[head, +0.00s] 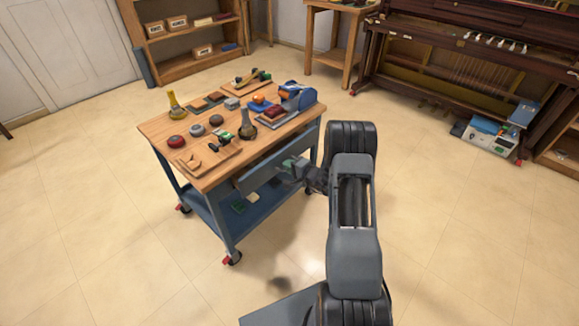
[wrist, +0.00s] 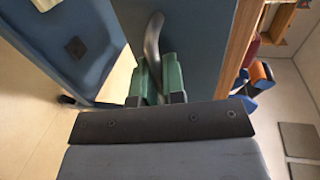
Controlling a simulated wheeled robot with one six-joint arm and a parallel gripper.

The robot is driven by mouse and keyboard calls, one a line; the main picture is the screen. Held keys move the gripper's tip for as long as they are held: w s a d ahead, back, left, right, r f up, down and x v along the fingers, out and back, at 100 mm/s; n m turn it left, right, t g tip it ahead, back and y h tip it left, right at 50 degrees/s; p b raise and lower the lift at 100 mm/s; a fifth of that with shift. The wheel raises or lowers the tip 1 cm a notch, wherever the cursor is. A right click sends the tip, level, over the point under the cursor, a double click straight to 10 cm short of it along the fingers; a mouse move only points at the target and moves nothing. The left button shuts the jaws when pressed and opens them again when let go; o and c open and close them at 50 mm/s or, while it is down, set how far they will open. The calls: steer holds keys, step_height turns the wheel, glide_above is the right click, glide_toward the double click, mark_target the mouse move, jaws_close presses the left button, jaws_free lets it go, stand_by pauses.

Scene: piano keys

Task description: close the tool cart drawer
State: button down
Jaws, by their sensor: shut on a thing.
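The tool cart (head: 222,215) is blue-grey with a wooden top and stands left of my arm. Its drawer (head: 258,173) is under the top on the side facing me, and its blue front fills the upper middle of the wrist view (wrist: 195,45). How far the drawer stands out is hard to tell. A curved grey handle (wrist: 153,38) rises from the front. My gripper (head: 291,165) is at the drawer front. Its green fingers, also in the wrist view (wrist: 158,82), are shut around the handle's near part, which they partly hide.
The wooden top (head: 160,128) carries several tools, blocks and a blue device (head: 298,97). The lower shelf (head: 218,212) holds small items. An upright piano (head: 470,70) stands at the back right, shelves (head: 190,62) at the back left. The floor right of my arm is clear.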

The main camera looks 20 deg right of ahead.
mark_target(281, 160)
steer(key=shift+w, duration=0.1)
steer(key=b+x, duration=0.2)
steer(key=x, duration=0.1)
steer(key=shift+w+a+b, duration=0.2)
steer(key=shift+w+b, duration=0.05)
steer(key=shift+b, duration=0.15)
steer(key=shift+w+a+r, duration=0.1)
steer(key=shift+w+r, duration=0.1)
steer(key=shift+w, duration=0.1)
steer(key=shift+r, duration=0.15)
steer(key=c, duration=1.5)
jaws_free()
steer(key=shift+a, duration=0.1)
steer(key=shift+o, duration=1.3)
steer(key=shift+r, duration=0.1)
